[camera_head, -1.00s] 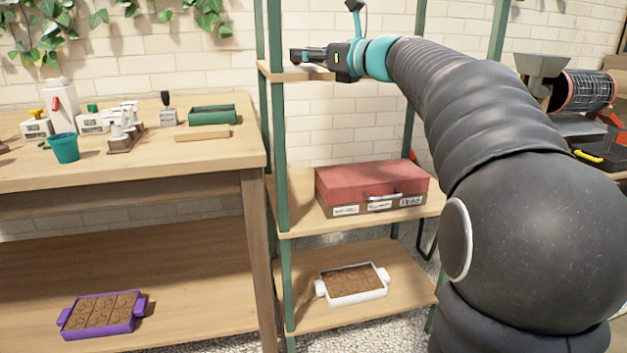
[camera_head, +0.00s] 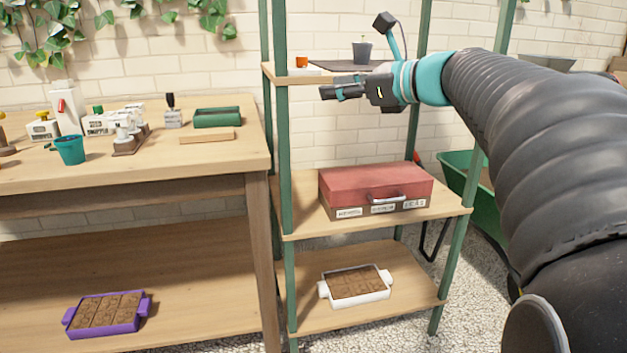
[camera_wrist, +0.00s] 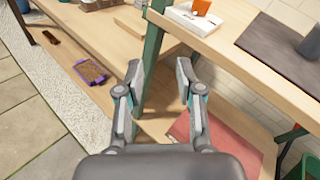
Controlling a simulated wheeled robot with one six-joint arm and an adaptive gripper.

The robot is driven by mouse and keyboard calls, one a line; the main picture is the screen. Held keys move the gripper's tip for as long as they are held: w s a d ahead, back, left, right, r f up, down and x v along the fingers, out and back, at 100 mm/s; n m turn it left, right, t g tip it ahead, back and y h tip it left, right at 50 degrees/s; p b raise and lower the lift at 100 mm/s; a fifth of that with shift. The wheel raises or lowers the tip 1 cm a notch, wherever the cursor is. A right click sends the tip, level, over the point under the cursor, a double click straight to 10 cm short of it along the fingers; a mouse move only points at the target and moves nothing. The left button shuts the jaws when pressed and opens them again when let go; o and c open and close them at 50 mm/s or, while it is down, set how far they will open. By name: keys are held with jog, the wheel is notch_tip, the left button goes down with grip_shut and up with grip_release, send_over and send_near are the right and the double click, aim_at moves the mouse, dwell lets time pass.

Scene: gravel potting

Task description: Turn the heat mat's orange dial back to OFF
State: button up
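The orange dial (camera_head: 301,62) is at the left end of the rack's top shelf. In the wrist view the orange dial (camera_wrist: 201,7) sits on a white control box (camera_wrist: 188,22), next to the dark heat mat (camera_wrist: 285,55). The mat (camera_head: 340,66) also shows in the head view. The dial's setting cannot be read. My gripper (camera_head: 328,93) is in front of the top shelf, a little below its surface, to the right of the dial. In the wrist view my gripper (camera_wrist: 158,72) is open and empty, with its fingers apart and a green post behind them.
A dark pot (camera_head: 362,50) stands on the mat. The green rack post (camera_head: 283,150) rises at the shelf's front left. A red case (camera_head: 375,185) is on the middle shelf, a white tray (camera_head: 355,298) below. A workbench (camera_head: 130,172) stands at left.

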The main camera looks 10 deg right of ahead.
jog(key=s+a+f+n+g+h+p, duration=0.2)
jog(key=s+a+f+n, duration=0.4)
jog(key=s+f+n, duration=0.4)
jog(key=shift+s+a+f+g+h, duration=0.4)
jog(key=shift+s+f+g+h, duration=0.4)
jog(key=shift+f+g, duration=0.65)
jog(key=shift+w, duration=0.2)
jog(key=n+t+y+b, duration=0.25)
jog(key=n+y, duration=0.55)
jog(key=n, duration=1.8)
send_near(302, 57)
jog(key=shift+t, duration=0.3)
jog(key=x, duration=0.5)
jog(key=p+x, duration=0.1)
jog(key=x, duration=0.4)
jog(key=shift+w+f, duration=0.15)
jog(key=shift+w, duration=0.35)
